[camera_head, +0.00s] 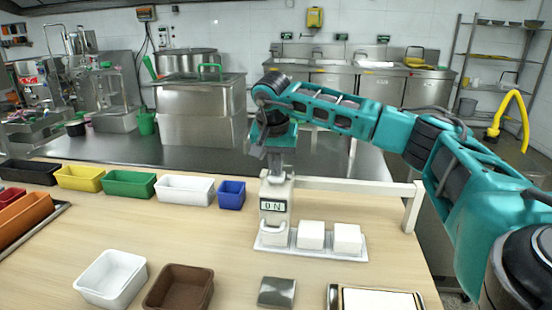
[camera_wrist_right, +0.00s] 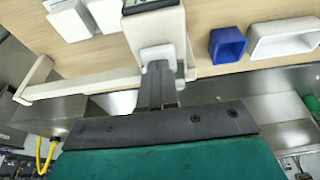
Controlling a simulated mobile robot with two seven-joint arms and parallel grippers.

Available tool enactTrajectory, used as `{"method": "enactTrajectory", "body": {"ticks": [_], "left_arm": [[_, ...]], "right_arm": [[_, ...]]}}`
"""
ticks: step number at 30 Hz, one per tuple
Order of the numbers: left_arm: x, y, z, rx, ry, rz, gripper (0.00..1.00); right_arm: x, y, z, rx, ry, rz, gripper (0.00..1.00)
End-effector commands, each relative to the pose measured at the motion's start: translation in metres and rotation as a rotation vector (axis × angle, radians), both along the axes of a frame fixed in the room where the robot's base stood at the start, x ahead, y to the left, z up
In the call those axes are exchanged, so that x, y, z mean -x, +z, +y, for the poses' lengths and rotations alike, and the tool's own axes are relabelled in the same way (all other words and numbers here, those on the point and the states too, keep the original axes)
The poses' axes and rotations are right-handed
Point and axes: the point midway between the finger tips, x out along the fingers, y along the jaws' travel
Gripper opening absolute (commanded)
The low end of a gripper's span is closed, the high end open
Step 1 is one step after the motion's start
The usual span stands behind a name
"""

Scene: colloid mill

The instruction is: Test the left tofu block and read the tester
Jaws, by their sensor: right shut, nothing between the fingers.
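The white tester (camera_head: 275,190) stands upright over the left end of a white tray (camera_head: 335,255). Its display (camera_head: 273,207) appears to read "0N". The left tofu block (camera_head: 276,240) is mostly hidden behind the tester's lower end and pale handle; I cannot tell whether they touch. The middle tofu block (camera_head: 310,234) and right tofu block (camera_head: 347,238) sit uncovered on the tray. My right gripper (camera_head: 277,170) is shut, pointing down at the tester's top. In the wrist view its fingertips (camera_wrist_right: 158,80) meet the tester body (camera_wrist_right: 155,32). My left gripper is not in view.
A white rail frame (camera_head: 350,186) runs right behind the tray. Coloured bins, including a blue bin (camera_head: 231,194), line the table's back left. A white bin (camera_head: 110,278), brown bin (camera_head: 180,288), metal plate (camera_head: 277,292) and framed tray (camera_head: 333,298) lie in front.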

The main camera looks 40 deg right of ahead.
Motion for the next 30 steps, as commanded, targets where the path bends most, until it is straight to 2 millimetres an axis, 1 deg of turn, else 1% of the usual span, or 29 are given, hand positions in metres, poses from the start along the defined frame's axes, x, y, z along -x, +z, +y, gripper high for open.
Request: {"method": "enactTrajectory", "body": {"ticks": [7,13,22,26,29,30], "left_arm": [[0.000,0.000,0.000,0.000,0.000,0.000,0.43],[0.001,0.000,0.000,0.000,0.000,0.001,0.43],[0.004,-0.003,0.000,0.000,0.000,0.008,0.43],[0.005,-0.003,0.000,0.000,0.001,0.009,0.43],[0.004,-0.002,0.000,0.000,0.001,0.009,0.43],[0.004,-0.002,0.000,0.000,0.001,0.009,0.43]], "right_arm": [[0.000,-0.002,0.000,0.000,0.000,0.001,0.00],[0.000,-0.023,0.000,0.001,0.000,0.003,0.00],[0.001,-0.026,0.001,0.001,0.001,0.009,0.00],[0.002,-0.020,0.003,-0.001,0.002,0.011,0.00],[0.004,-0.006,0.006,-0.001,0.003,0.007,0.00],[0.006,0.002,0.007,-0.001,0.002,0.004,0.00]]}}
